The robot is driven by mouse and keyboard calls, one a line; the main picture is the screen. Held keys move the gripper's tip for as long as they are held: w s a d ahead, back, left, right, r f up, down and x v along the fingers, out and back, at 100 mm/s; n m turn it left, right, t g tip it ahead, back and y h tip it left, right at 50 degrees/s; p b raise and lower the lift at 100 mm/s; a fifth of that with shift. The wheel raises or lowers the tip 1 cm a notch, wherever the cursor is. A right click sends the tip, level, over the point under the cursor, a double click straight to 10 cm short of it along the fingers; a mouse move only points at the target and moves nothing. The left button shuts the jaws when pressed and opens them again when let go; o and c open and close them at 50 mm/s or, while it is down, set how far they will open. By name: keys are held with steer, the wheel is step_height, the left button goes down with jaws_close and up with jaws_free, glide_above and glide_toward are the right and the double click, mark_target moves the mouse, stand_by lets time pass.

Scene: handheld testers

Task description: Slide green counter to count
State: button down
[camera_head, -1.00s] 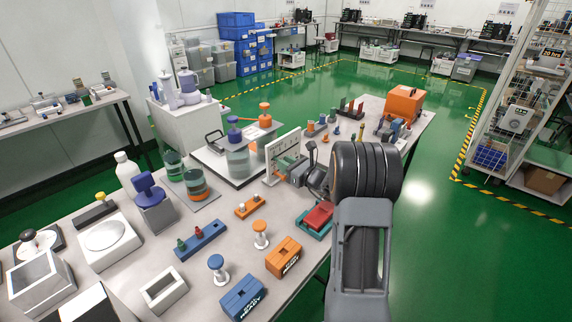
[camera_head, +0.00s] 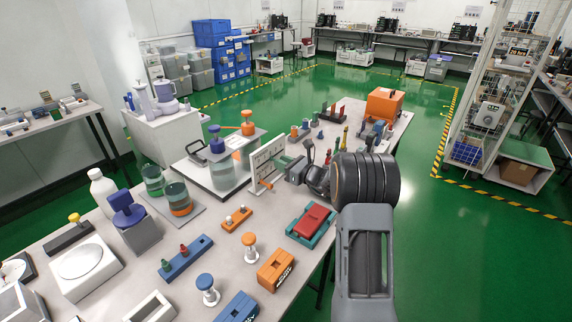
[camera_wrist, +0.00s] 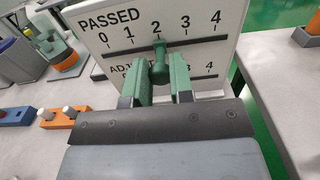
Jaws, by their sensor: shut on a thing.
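The white counting board (camera_wrist: 235,22) stands upright in the wrist view, with a "PASSED" row numbered 0 to 4 over a slot. A second row below it is partly hidden by my gripper. The green counter (camera_wrist: 159,66) sits on the upper slot under the number 2. My gripper (camera_wrist: 165,82) is shut on it, one finger on each side. In the head view the board (camera_head: 262,160) stands edge-on at the table's middle, with my gripper (camera_head: 284,168) at its right face. An orange piece (camera_head: 266,184) shows low on the board.
Behind the board stand jars with blue and orange tops (camera_head: 222,172). In front are a red and teal tray (camera_head: 312,222), an orange block (camera_head: 275,270) and a blue rack (camera_head: 187,258). The table's right edge runs below my arm; green floor lies beyond.

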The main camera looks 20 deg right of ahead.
steer(key=c, duration=1)
jaws_free()
steer(key=v, duration=1.3)
steer(key=shift+s+d, duration=0.25)
steer(key=shift+s, duration=0.05)
